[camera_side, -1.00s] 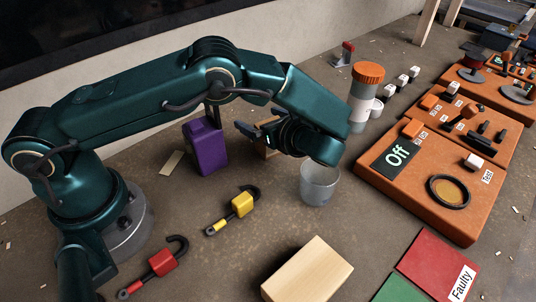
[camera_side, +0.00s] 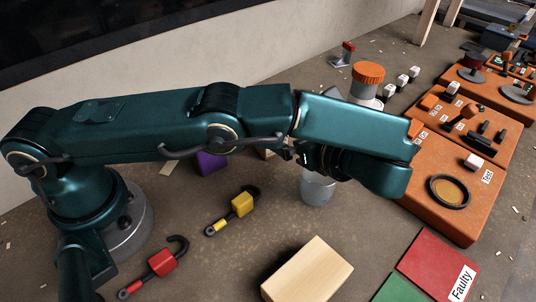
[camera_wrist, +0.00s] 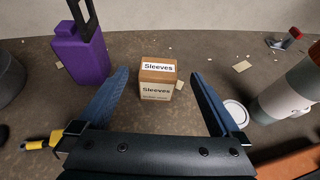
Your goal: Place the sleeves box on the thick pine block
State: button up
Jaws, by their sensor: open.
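The sleeves box (camera_wrist: 157,82) is a small brown carton with white "Sleeves" labels. In the wrist view it stands upright on the bench, ahead of my fingers and roughly centred between them. In the side view only a sliver of it (camera_side: 266,153) shows behind my arm. My gripper (camera_wrist: 158,92) is open and empty, its two blue-grey fingers spread either side of the box's line. I cannot tell how far the box is from the fingertips. The thick pine block (camera_side: 308,270) lies on the bench at the front centre of the side view, its top bare.
A purple container (camera_wrist: 80,55) stands left of the box. A clear cup (camera_side: 317,188) is below my wrist. An orange-lidded bottle (camera_side: 367,82) stands behind my arm. Orange boards (camera_side: 448,200) fill the right.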

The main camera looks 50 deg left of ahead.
jog(key=s+a+r+n+g+h, duration=0.1)
jog(key=s+a+r+n+h, duration=0.4)
jog(key=a+r+n+h, duration=0.4)
jog(key=s+d+n+t+h, duration=0.2)
jog(key=s+n+t+h, duration=0.1)
jog(key=s+n, duration=0.8)
jog(key=shift+s+d+r+t+h, duration=0.15)
jog(key=shift+s+d+t+h, duration=0.15)
jog(key=shift+h, duration=0.4)
jog(key=shift+d, duration=0.1)
jog(key=shift+c, duration=0.7)
jog(key=shift+s, duration=0.1)
